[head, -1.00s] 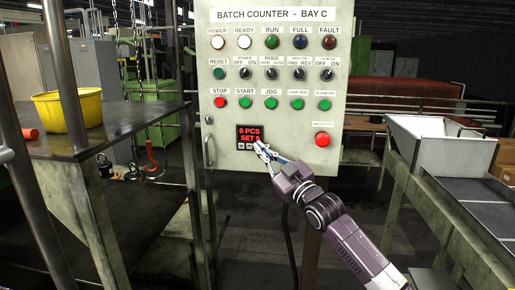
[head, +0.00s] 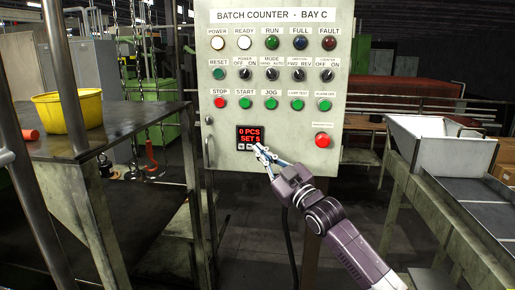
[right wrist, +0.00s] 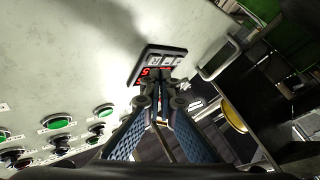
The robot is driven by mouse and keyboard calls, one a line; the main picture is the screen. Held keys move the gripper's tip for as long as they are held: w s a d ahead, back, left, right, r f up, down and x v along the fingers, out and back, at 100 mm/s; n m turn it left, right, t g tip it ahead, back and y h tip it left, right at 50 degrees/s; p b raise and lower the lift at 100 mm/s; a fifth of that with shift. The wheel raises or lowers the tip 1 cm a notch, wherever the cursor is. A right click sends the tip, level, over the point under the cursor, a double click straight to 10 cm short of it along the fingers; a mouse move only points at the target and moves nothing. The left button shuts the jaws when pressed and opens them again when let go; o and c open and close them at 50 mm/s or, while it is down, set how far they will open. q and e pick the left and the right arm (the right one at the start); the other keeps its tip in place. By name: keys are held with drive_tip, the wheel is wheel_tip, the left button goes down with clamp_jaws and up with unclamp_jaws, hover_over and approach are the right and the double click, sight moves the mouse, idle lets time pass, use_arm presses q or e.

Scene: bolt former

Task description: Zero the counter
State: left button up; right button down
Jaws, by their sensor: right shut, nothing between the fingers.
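The batch counter display (head: 248,134) is a small black unit low on the white control panel. It reads "0 PCS" and "SET 5" in red, with small buttons along its lower edge. It also shows in the right wrist view (right wrist: 153,57), partly hidden behind my fingertips. My right gripper (head: 258,148) is shut and empty, its tips at the display's lower right corner; I cannot tell whether they touch it. The green RESET button (head: 219,73) is higher on the panel. My left gripper is not in view.
The control panel (head: 290,160) carries lamps, selector knobs, a red STOP button (head: 219,103), green buttons and a large red button (head: 322,140). A handle (head: 209,152) is on its left edge. A table with a yellow bucket (head: 68,108) stands left, a metal chute (head: 430,150) right.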

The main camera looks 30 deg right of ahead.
drive_tip(key=s+a, duration=0.1)
drive_tip(key=s+a+p, duration=0.1)
drive_tip(key=s, duration=0.1)
drive_tip(key=s+a, duration=0.1)
drive_tip(key=shift+s+p, duration=0.3)
drive_tip(key=shift+p, duration=0.1)
